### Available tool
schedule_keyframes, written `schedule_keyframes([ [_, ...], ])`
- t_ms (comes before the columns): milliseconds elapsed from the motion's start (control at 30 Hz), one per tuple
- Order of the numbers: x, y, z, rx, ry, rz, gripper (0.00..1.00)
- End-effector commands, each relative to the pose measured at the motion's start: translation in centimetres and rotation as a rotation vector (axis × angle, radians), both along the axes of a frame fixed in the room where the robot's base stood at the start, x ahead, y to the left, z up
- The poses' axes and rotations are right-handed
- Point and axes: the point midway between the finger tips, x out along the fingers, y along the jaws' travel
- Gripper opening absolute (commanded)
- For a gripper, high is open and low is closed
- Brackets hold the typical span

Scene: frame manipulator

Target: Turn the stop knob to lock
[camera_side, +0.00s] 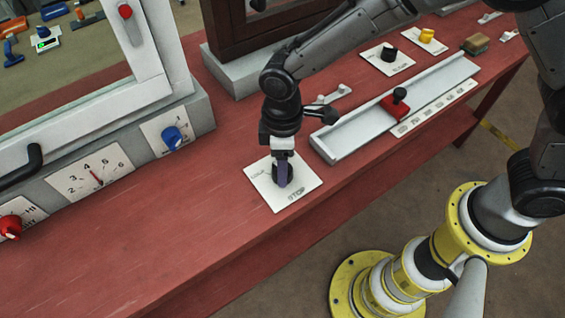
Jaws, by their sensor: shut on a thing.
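The stop knob (291,183) is dark and sits on a white square plate (260,192) with printed words, one reading STOP, on the red table. My gripper (283,172) points straight down over this plate and is shut on the knob. The fingers hide most of the knob, so I cannot tell which way it is turned.
A grey rail (345,143) with a red slider (396,106) lies right of the plate. Behind it are plates with a black knob (389,54) and a yellow knob (427,35). A white frame with a blue knob (172,138), a dial (90,175) and a red knob (11,226) stands left. The table's front left is clear.

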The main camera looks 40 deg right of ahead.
Motion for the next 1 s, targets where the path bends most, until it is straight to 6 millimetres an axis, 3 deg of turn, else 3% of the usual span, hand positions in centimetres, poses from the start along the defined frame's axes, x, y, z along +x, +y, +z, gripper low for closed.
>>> schedule_keyframes([
  [333,0.09,0.09,0.23,0.003,-0.004,0.153,0.0],
  [900,0.1,0.12,0.25,0.003,-0.004,0.186,0.0],
  [933,0.1,0.12,0.25,0.003,-0.004,0.186,0.57],
  [1000,0.1,0.12,0.24,0.003,-0.004,0.185,0.7],
])
